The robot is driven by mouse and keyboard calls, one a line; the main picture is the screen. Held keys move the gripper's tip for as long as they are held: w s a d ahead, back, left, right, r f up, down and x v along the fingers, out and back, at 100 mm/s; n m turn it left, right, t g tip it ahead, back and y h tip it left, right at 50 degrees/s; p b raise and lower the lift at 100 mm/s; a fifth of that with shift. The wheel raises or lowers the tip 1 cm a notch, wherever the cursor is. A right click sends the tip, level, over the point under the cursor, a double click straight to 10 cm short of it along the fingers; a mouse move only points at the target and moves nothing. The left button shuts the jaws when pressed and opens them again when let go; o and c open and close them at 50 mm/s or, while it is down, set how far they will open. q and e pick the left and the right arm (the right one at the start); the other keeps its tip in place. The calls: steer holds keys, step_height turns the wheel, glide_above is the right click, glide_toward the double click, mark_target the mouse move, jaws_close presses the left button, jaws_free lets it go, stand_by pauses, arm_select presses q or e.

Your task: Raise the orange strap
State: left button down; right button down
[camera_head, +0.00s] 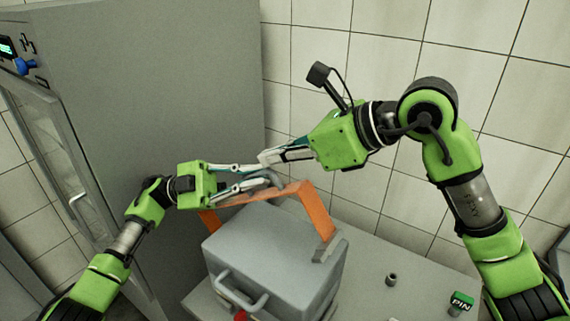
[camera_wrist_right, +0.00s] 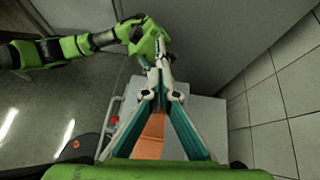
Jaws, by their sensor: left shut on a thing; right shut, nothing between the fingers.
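The orange strap (camera_head: 315,210) is arched above the top of a grey metal box (camera_head: 262,240). Part of it also shows between the fingers in the right wrist view (camera_wrist_right: 152,138). My left gripper (camera_head: 274,180) comes in from the left and is shut on the top of the strap; its fingers hide part of the grip. My right gripper (camera_head: 266,158) is shut and empty, with its fingertips just above and very close to the left fingertips. In the right wrist view the right fingertips (camera_wrist_right: 160,64) meet near the left gripper (camera_wrist_right: 150,36).
The box has a front handle (camera_head: 245,298) and stands on a grey table (camera_head: 370,262). A small dark cup (camera_head: 391,280) and a green block marked PIN (camera_head: 461,302) are on the right. A tall grey cabinet (camera_head: 180,90) stands left, a tiled wall (camera_head: 300,50) behind.

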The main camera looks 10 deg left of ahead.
arm_select(q)
steer(key=c, duration=2.4)
jaws_free()
steer(key=shift+c, duration=0.2)
arm_select(e)
steer(key=shift+d, duration=0.1)
arm_select(q)
steer(key=shift+a, duration=0.1)
